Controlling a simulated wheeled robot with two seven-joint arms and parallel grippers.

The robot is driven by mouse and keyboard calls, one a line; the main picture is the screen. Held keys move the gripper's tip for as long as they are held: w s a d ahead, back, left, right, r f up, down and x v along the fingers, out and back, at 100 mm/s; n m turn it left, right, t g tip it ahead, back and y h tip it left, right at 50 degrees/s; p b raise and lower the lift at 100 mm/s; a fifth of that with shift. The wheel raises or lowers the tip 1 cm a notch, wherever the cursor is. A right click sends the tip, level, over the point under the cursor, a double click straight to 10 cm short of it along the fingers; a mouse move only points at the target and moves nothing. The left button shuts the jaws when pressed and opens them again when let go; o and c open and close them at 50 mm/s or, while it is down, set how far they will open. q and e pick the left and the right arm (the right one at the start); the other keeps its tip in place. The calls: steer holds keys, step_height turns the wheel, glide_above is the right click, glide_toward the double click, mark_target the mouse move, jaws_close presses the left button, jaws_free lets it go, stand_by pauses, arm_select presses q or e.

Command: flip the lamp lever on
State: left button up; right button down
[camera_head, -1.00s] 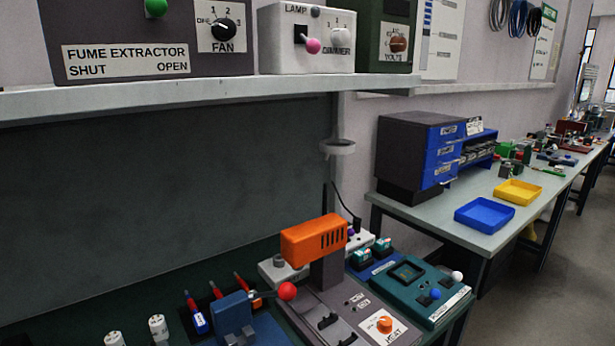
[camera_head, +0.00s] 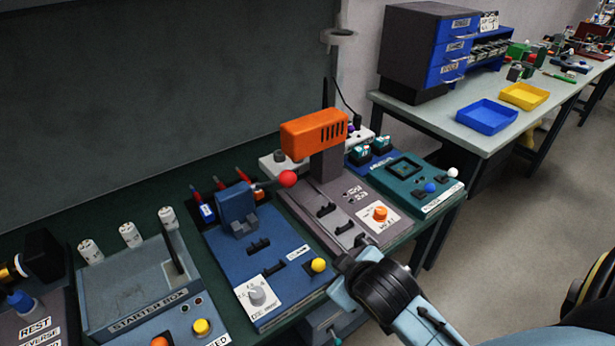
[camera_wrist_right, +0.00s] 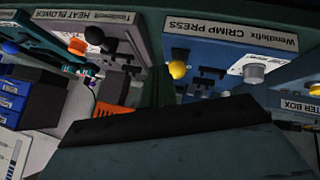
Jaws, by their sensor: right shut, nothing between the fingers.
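The lamp box and its lever are in neither view now. My right gripper (camera_wrist_right: 175,118) shows as a dark, broad shape across the lower part of the right wrist view. It is shut and empty. In the head view my right arm comes in from the lower right and reaches the bench's front edge near the heat blower and crimp press. I cannot clearly make out its fingertips there. My left gripper is not in view.
The bench holds a starter box (camera_head: 130,290), a blue crimp press (camera_head: 225,255), a heat blower with an orange head (camera_head: 312,131) and a teal unit (camera_head: 420,178). A side table carries blue drawers (camera_head: 455,50), a blue tray (camera_head: 487,116) and a yellow tray (camera_head: 523,95).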

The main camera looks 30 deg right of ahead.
steer(key=w+d+r+n+t+h, duration=0.1)
steer(key=w+d+r+n+t, duration=0.3)
steer(key=w+r, duration=0.65)
steer(key=w+d+r+n+t+h, duration=0.2)
steer(key=w+d+r+t, duration=0.2)
steer(key=w+r+t, duration=0.45)
steer(key=w+d+r+n+t+y, duration=0.1)
steer(key=w+r+n+y, duration=0.1)
steer(key=r+n+y, duration=0.5)
steer(key=w+d+r+n+t+y, duration=0.1)
steer(key=w+r+n+y, duration=0.2)
steer(key=r+n+y, duration=0.5)
step_height(320, 180, up, 14)
steer(key=n, duration=0.8)
steer(key=shift+w, duration=0.2)
steer(key=shift+w, duration=0.1)
steer(key=r+p+x, duration=0.1)
steer(key=p+x, duration=0.2)
steer(key=x, duration=0.7)
steer(key=d, duration=0.1)
steer(key=s+d, duration=0.2)
steer(key=shift+d+r, duration=0.2)
steer(key=shift+r, duration=0.2)
